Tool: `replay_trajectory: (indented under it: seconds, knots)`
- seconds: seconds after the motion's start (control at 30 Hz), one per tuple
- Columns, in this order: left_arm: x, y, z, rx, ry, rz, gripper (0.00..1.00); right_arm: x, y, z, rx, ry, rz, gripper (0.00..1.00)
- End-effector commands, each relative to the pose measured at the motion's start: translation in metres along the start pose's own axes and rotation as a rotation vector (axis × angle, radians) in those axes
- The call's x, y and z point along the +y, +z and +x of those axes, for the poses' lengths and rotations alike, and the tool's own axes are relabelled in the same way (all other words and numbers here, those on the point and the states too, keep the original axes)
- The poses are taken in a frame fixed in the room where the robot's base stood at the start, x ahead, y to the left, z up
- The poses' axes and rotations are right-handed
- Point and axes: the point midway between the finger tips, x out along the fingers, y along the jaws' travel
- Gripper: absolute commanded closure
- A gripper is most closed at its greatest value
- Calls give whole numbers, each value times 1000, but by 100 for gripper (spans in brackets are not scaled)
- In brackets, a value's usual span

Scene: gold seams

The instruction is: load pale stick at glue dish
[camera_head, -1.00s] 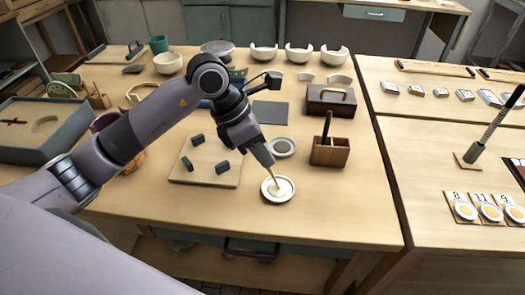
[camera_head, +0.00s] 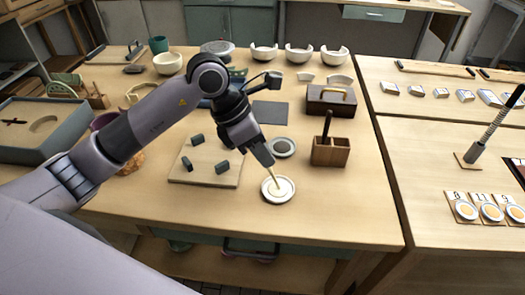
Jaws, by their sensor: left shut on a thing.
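My left gripper (camera_head: 268,162) is shut on a thin pale stick (camera_head: 275,177). The stick points down, slightly tilted, over the glue dish (camera_head: 278,198), a small round white dish with cream-coloured contents near the table's front. Its lower tip appears to be in or just above the contents; I cannot tell which. The gripper hides the stick's upper part. My right gripper is not in view.
A board with several dark blocks (camera_head: 207,172) lies left of the dish. A grey-centred round dish (camera_head: 283,147) sits behind it. A wooden holder (camera_head: 331,150) with a dark upright handle stands to the right. The table (camera_head: 340,215) is clear at front right.

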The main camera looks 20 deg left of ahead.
Motion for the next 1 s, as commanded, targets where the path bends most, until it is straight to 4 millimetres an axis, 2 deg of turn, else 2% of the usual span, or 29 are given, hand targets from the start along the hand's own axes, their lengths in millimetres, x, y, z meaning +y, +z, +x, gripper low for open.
replay_trajectory:
  seconds: [0.43, 1.0]
  knots:
    - [-1, -2, 0, 11, -4, -2, 100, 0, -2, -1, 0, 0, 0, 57]
    - [-6, 19, -42, 5, 0, 0, 100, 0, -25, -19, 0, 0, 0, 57]
